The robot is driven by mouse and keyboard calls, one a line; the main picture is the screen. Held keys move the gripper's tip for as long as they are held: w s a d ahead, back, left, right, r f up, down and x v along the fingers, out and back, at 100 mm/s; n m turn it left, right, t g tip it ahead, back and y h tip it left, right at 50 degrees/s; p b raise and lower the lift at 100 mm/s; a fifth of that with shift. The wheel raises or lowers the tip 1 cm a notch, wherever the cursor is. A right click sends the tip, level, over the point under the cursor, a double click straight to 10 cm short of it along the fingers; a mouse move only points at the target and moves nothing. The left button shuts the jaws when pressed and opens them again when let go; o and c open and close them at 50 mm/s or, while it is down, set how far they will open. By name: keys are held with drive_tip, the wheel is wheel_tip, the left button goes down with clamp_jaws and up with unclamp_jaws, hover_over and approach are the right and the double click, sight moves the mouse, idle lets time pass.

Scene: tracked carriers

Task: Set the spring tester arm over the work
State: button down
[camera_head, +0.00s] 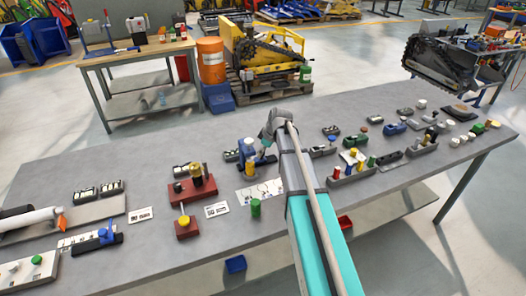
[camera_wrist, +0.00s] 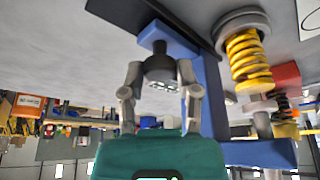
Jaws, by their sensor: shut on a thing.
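The spring tester is a blue frame (camera_wrist: 212,95) in the wrist view, with a blue arm (camera_wrist: 172,32) across the top. A dark grey round knob (camera_wrist: 160,68) hangs from that arm in the picture. My gripper (camera_wrist: 160,82) is shut on this knob, one grey finger on each side. A yellow coil spring (camera_wrist: 248,60) on a grey shaft stands to the right, beside the frame. In the head view my gripper (camera_head: 267,138) is at the blue tester (camera_head: 246,150) mid-table; my arm hides part of it. I cannot tell the exact arm position over the work.
The grey table (camera_head: 130,255) holds many small fixtures. A red base (camera_head: 190,193) with cylinders stands left of the tester, and a green cylinder (camera_head: 255,208) stands in front. A grey holder (camera_head: 352,177) with coloured pieces stands to the right. Printed cards lie nearby.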

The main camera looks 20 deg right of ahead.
drive_tip(key=shift+a, duration=0.4)
drive_tip(key=shift+c, duration=1.8)
unclamp_jaws()
drive_tip(key=shift+a, duration=0.1)
drive_tip(key=shift+d, duration=0.2)
drive_tip(key=shift+r, duration=0.1)
wheel_tip(320, 180, up, 9)
drive_tip(key=p, duration=0.9)
drive_tip(key=shift+d, duration=0.1)
drive_tip(key=shift+r+p, duration=0.15)
drive_tip(key=shift+p, duration=0.15)
drive_tip(key=shift+r+p, duration=0.3)
